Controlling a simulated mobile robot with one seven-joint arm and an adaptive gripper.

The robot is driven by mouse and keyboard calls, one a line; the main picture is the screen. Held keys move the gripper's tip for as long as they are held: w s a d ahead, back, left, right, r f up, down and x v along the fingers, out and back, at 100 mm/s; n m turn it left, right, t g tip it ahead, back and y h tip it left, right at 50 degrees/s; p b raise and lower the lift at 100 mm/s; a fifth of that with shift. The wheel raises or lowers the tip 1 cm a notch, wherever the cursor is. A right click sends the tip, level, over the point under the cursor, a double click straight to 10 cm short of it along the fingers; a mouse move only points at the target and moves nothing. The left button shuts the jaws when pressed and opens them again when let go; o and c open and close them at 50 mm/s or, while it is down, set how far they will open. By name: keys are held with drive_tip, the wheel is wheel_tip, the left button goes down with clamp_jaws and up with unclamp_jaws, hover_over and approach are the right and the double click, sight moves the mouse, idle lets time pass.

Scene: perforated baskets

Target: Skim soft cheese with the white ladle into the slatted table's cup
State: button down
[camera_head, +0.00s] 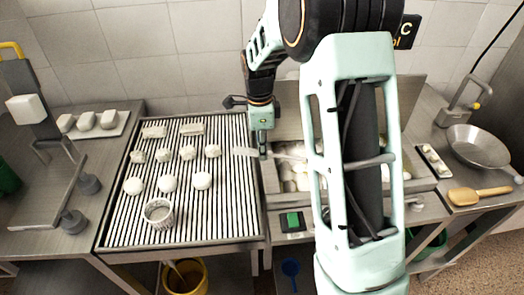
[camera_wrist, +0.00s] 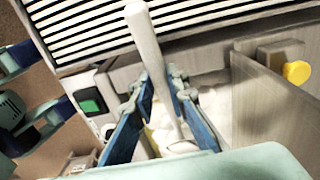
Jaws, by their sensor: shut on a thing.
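My gripper (camera_head: 263,153) is shut on the white ladle (camera_head: 244,151), over the left part of the steel vat. In the wrist view the ladle's pale handle (camera_wrist: 147,45) runs between the blue fingers of my gripper (camera_wrist: 160,80). Its lower end reaches toward the white mass in the vat; I cannot tell whether its bowl is loaded. Soft cheese (camera_head: 297,178) lies in the vat, partly hidden by my arm. The perforated white cup (camera_head: 158,213) stands upright near the front of the slatted table (camera_head: 225,225), left of my gripper.
Several white cheeses (camera_head: 168,183) stand in rows on the slatted table behind the cup. A green-buttoned box (camera_head: 292,221) is on the vat's front. At right are a steel pan (camera_head: 478,147) and a wooden paddle (camera_head: 480,194). A press stand (camera_head: 45,150) is at left.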

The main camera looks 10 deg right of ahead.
wheel_tip(320, 180, up, 11)
drive_tip(key=h+p, duration=0.1)
drive_tip(key=p, duration=0.5)
drive_tip(key=shift+h+p, duration=0.3)
drive_tip(key=shift+p, duration=0.05)
drive_tip(key=shift+r, duration=0.1)
